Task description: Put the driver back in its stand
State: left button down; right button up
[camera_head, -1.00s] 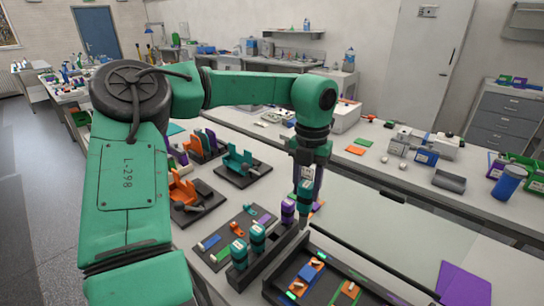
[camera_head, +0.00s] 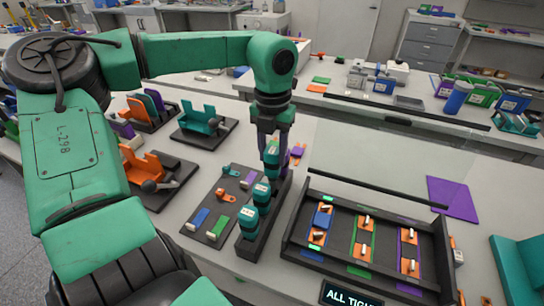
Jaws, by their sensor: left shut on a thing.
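My left gripper (camera_head: 272,128) points down over the far part of a long dark stand (camera_head: 263,240) and is shut on a driver (camera_head: 271,152) with a teal body and a pale label. The held driver looks upright at the stand; I cannot tell whether its lower end is in a hole. Two other teal drivers, one in the middle (camera_head: 261,193) and one at the near end (camera_head: 248,221), stand upright in the stand. A purple part shows close behind the held driver, partly hidden by it. My right gripper is not in view.
A dark mat (camera_head: 212,222) with small parts lies left. Fixtures (camera_head: 205,122) stand farther left. A purple sheet (camera_head: 452,198) lies right.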

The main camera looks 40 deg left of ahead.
aim_at(272, 176)
pick_arm(q)
jog(key=f+b, duration=0.1)
jog(key=f, duration=0.2)
jog(key=f+b, duration=0.1)
jog(key=shift+s+d+f+b, duration=0.15)
jog(key=shift+s+f+b, duration=0.15)
jog(key=shift+f, duration=0.05)
jog(key=shift+d+f, duration=0.1)
jog(key=shift+f, duration=0.25)
jog(key=shift+w, duration=0.2)
jog(key=shift+w+a, duration=0.2)
jog(key=shift+a, duration=0.05)
jog(key=shift+c, duration=2.2)
grip_release()
jog(key=shift+s+d+r, duration=0.1)
jog(key=shift+s+r, duration=0.1)
jog(key=shift+s, duration=0.05)
jog(key=shift+w, duration=0.1)
notch_tip(272, 176, up, 12)
jog(key=shift+f+b, duration=0.15)
jog(key=shift+b, duration=0.3)
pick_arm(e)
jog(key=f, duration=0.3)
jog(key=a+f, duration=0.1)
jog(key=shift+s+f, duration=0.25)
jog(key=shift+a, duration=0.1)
